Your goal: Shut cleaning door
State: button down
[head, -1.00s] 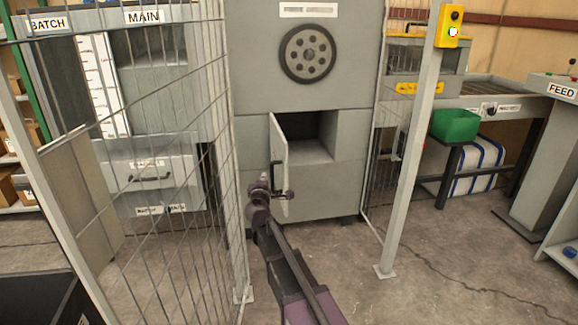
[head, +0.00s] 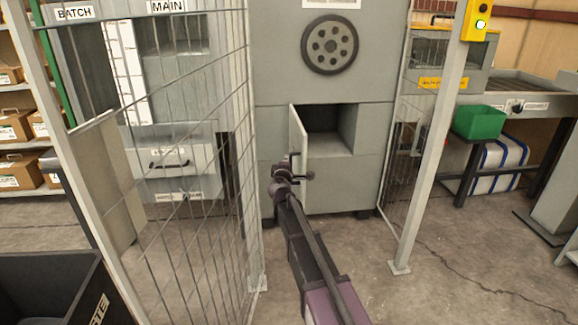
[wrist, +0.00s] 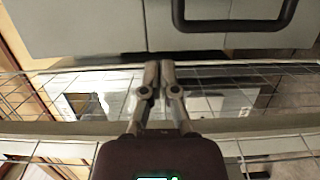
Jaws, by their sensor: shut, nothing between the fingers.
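The cleaning door (head: 298,135) is a small pale grey door, hinged at the left of a dark square opening (head: 323,118) in the grey machine. It stands open, swung out toward me. My gripper (head: 288,164) is in front of the door's lower part, and overlaps it in the picture. I cannot tell whether they touch. In the wrist view my gripper (wrist: 160,66) is shut, fingertips together, with nothing between them. A grey panel with a black bar handle (wrist: 235,25) lies beyond the fingertips there; I cannot tell which panel it is.
A wire mesh fence (head: 190,150) stands close on the left of my arm. A pale post (head: 430,150) with a yellow box stands on the right. A green bin (head: 480,122) sits further right. A black bin (head: 60,290) is at lower left. Floor right of my arm is clear.

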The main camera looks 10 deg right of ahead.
aim_at(298, 154)
jog(key=shift+w+d, duration=1)
jog(key=shift+d, duration=0.25)
jog(key=shift+w+d, duration=1)
jog(key=shift+d, duration=0.2)
